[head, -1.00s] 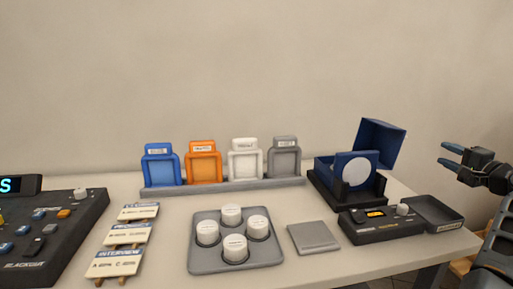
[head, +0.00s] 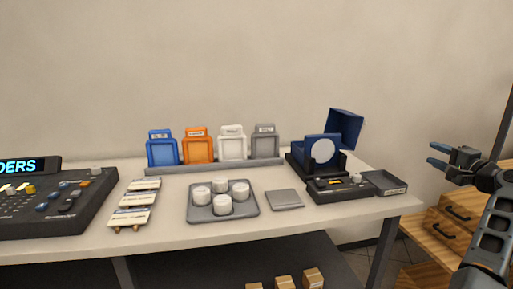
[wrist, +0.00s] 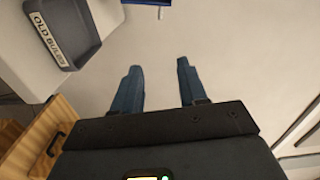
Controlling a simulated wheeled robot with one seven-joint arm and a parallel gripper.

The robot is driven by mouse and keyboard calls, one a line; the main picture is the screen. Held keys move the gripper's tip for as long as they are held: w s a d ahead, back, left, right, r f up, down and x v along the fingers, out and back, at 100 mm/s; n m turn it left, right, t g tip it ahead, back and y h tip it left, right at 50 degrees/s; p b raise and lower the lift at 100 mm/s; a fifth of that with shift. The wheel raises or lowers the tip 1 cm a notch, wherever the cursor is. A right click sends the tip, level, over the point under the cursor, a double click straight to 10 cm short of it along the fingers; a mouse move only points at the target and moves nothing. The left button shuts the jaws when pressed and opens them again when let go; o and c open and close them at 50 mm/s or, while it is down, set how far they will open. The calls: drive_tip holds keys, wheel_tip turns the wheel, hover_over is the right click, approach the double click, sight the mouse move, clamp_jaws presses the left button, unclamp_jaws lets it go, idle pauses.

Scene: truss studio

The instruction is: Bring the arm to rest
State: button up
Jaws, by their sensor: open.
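My gripper (head: 440,155) is at the right in the head view, held in the air to the right of the table and apart from everything. In the wrist view its two blue fingers (wrist: 158,85) stand well apart with nothing between them. The gripper is open and empty. My arm rises from the lower right of the head view.
The white table (head: 300,221) holds a mixer (head: 60,215), a tray of white knobs (head: 222,213), coloured holders (head: 198,148), a blue case (head: 345,125) and a dark tray (head: 385,182). A wooden drawer unit (head: 455,225) stands below my gripper.

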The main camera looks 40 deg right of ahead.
drive_tip(key=w+a+f+n+g+y, duration=0.1)
drive_tip(key=w+a+f+n+g, duration=0.15)
drive_tip(key=a+f, duration=0.75)
drive_tip(key=w+a+f+n+g+y, duration=0.15)
drive_tip(key=w+a+f, duration=0.25)
drive_tip(key=a+f, duration=0.6)
drive_tip(key=s+a+f+n, duration=0.1)
drive_tip(key=a+f+n, duration=0.35)
drive_tip(key=a, duration=0.65)
drive_tip(key=s+a+n+t+y, duration=0.1)
drive_tip(key=s+a+n, duration=0.3)
drive_tip(key=a, duration=0.6)
drive_tip(key=s+a+n+t+y, duration=0.1)
drive_tip(key=s+a+n, duration=0.3)
drive_tip(key=a, duration=0.6)
drive_tip(key=s+a+r+n+t+y, duration=0.1)
drive_tip(key=s+a+r+n+y, duration=0.4)
drive_tip(key=s+a+r, duration=0.6)
drive_tip(key=a+n, duration=0.2)
drive_tip(key=shift+s+a+t, duration=0.2)
drive_tip(key=shift+a+t, duration=0.1)
drive_tip(key=shift+a, duration=0.05)
drive_tip(key=shift+d, duration=0.1)
